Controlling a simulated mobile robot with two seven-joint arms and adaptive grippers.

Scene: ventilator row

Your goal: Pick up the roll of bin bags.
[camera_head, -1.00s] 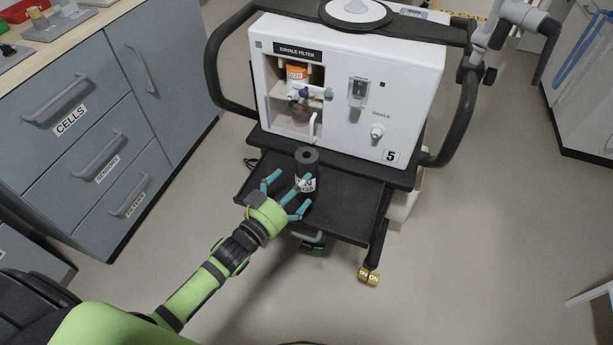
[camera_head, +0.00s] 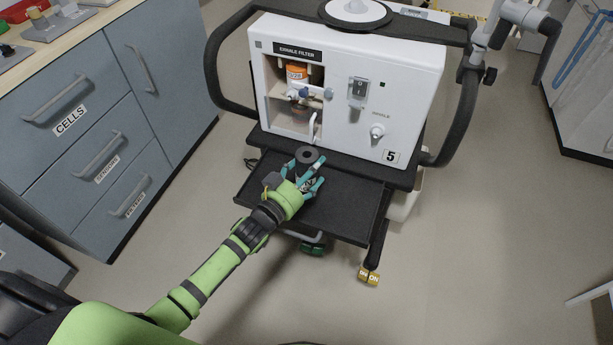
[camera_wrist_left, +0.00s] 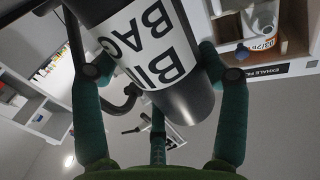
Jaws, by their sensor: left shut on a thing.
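The roll of bin bags (camera_head: 307,156) is a dark grey cylinder with a hollow top, standing on the black tray (camera_head: 345,205) of the trolley. Its white label (camera_wrist_left: 150,42) reads "BIN BAG" in the left wrist view. My left gripper (camera_head: 306,177) is shut on the roll, with its teal fingers around the sides. In the left wrist view the fingers (camera_wrist_left: 160,90) lie on either side of the roll, with a third finger below in the picture. The roll's lower part is hidden by the gripper in the head view. My right gripper is not in view.
A white ventilator (camera_head: 410,95) with an open exhale filter bay (camera_head: 292,105) stands just behind the tray. Black handle rails (camera_head: 212,70) flank it. Grey drawers (camera_head: 85,120) are at the left. The right part of the tray is clear.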

